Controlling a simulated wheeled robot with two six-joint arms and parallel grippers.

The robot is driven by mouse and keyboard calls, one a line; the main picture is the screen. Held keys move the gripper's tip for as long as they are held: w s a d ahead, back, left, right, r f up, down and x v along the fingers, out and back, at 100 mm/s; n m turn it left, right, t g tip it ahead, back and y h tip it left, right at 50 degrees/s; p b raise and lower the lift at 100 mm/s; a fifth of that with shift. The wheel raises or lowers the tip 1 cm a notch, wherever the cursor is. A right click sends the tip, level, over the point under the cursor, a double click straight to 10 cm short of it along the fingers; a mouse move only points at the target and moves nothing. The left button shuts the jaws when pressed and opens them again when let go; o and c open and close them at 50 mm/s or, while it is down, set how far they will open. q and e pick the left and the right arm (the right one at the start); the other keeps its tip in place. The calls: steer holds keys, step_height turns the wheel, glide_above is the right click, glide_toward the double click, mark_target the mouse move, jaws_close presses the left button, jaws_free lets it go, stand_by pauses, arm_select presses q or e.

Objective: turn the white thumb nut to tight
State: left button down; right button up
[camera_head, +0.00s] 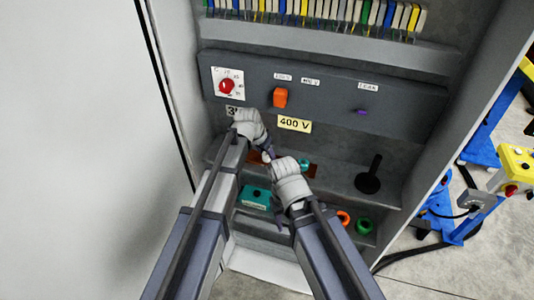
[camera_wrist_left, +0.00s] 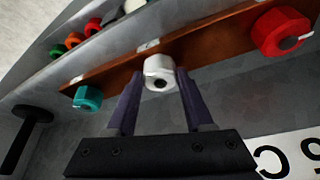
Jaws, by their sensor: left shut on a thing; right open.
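The white thumb nut (camera_wrist_left: 160,72) sits on an orange-brown rail (camera_wrist_left: 115,66) between a teal nut (camera_wrist_left: 87,97) and a red nut (camera_wrist_left: 282,32). My left gripper (camera_wrist_left: 157,84) is shut on the white nut, one purple finger on each side of it. In the head view the white nut (camera_head: 266,156) is small and partly covered by my left gripper (camera_head: 266,151). My right gripper (camera_head: 279,214) is open, lower and to the right; its fingers are mostly hidden behind its wrist. I cannot read any tight mark.
A panel above carries a red rotary knob (camera_head: 227,86), an orange switch (camera_head: 280,97) and a 400 V label (camera_head: 294,124). A black handle on a round base (camera_head: 368,182) stands on the shelf at right. A teal box (camera_head: 255,196) and green ring (camera_head: 363,226) are lower.

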arm_select(q)
steer(key=m, duration=0.2)
steer(key=m+g+h, duration=0.1)
steer(key=m, duration=0.1)
steer(key=m+g, duration=0.1)
steer(key=m, duration=0.1)
steer(key=shift+w+a+m, duration=0.1)
steer(key=shift+w+m, duration=0.15)
steer(key=shift+m, duration=0.05)
steer(key=m+g, duration=0.1)
steer(key=m, duration=0.1)
steer(key=m+g, duration=0.1)
steer(key=m, duration=0.2)
steer(key=shift+h, duration=0.3)
steer(key=shift+m, duration=0.4)
steer(key=shift+c, duration=1.4)
jaws_free()
